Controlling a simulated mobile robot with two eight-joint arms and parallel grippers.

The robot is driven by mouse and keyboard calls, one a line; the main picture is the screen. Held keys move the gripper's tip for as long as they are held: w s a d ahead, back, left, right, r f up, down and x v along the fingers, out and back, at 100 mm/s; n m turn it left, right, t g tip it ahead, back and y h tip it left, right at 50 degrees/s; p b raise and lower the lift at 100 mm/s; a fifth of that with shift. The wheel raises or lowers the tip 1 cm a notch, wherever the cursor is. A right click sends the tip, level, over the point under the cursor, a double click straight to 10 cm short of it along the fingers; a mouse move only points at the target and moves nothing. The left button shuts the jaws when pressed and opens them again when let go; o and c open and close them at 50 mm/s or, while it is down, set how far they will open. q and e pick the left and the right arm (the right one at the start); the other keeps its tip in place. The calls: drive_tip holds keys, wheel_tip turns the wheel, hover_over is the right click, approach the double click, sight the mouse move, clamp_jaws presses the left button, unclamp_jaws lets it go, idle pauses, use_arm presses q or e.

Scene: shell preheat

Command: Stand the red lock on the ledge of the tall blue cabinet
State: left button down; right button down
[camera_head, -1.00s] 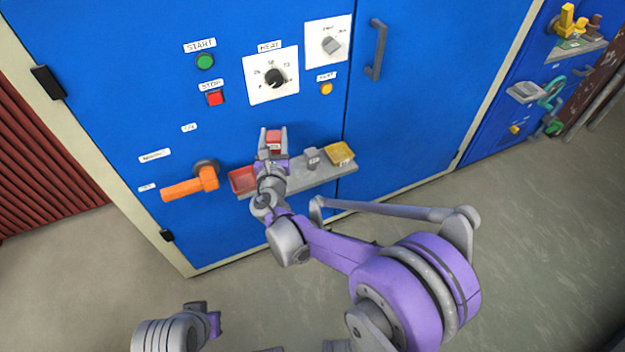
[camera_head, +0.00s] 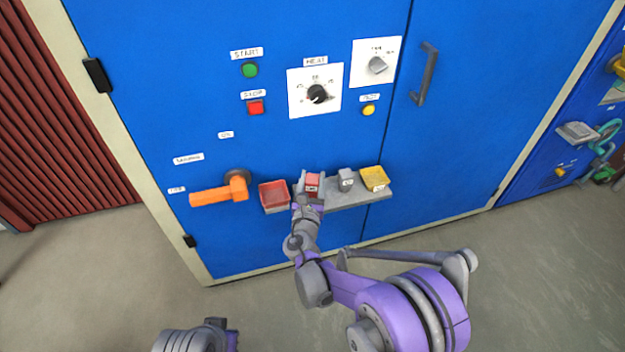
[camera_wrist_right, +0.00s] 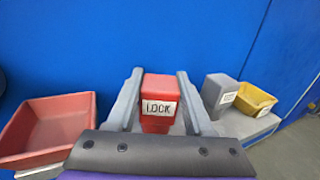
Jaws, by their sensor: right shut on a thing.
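The red lock (camera_head: 312,184) is upright between the fingers of my right gripper (camera_head: 311,182), which is shut on it. In the right wrist view the lock (camera_wrist_right: 159,102) shows its white LOCK label, with a finger on each side. The lock is at the grey ledge (camera_head: 340,200) of the tall blue cabinet (camera_head: 290,130), between the red tray and the grey block. I cannot tell whether its base touches the ledge. My left gripper (camera_head: 222,330) is at the bottom of the head view, and its fingers cannot be made out.
A red tray (camera_head: 274,196) is left of the lock. A grey block (camera_head: 346,179) and a yellow tray (camera_head: 374,178) are on the right part of the ledge. An orange handle (camera_head: 219,192) sticks out at the left. Buttons and dials are above.

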drive_tip(key=shift+c, duration=1.4)
unclamp_jaws()
drive_tip(key=shift+f, duration=0.15)
drive_tip(key=shift+r, duration=0.2)
drive_tip(key=shift+s, duration=0.4)
drive_tip(key=s+p, duration=0.1)
drive_tip(key=s, duration=1)
drive_tip(key=shift+s+a, duration=0.15)
drive_tip(key=shift+a, duration=0.3)
drive_tip(key=shift+d, duration=0.1)
